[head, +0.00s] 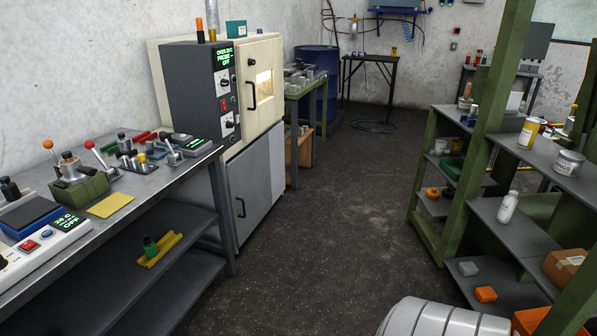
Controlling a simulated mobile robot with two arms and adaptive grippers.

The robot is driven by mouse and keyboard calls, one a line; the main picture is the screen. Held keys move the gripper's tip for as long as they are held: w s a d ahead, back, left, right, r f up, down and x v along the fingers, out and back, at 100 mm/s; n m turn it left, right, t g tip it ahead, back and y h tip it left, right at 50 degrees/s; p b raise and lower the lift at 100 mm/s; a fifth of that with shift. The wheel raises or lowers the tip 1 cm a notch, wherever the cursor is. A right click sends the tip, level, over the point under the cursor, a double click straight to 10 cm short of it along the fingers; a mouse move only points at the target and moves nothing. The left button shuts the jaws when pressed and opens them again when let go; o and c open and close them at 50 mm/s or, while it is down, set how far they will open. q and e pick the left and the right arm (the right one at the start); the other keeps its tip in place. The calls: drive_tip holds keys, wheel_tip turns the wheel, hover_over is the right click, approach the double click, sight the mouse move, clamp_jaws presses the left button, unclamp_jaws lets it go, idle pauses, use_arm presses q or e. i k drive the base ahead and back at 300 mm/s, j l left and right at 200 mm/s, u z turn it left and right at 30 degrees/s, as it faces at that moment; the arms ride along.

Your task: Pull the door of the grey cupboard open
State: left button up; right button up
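The grey cupboard (274,172) stands on the floor under the cream oven, left of the middle in the head view. Its grey door (252,190) faces the aisle and looks closed, with no gap that I can see. The near bench hides part of the cupboard's left side. Neither my left nor my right gripper is in view, and nothing touches the handle.
The cream oven (266,58) sits above the cupboard. A workbench (150,190) with tools is in the left foreground. A green-framed shelf (540,150) bounds the right. The dark floor (335,215) between is clear. A cable coil (372,126) lies farther back.

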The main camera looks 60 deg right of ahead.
sight(249, 174)
drive_tip(key=z, duration=1.5)
drive_tip(key=u, duration=0.25)
drive_tip(key=i+l+u, duration=0.3)
drive_tip(key=i+u, duration=0.15)
drive_tip(key=i+l+u, duration=0.4)
drive_tip(key=l, duration=0.05)
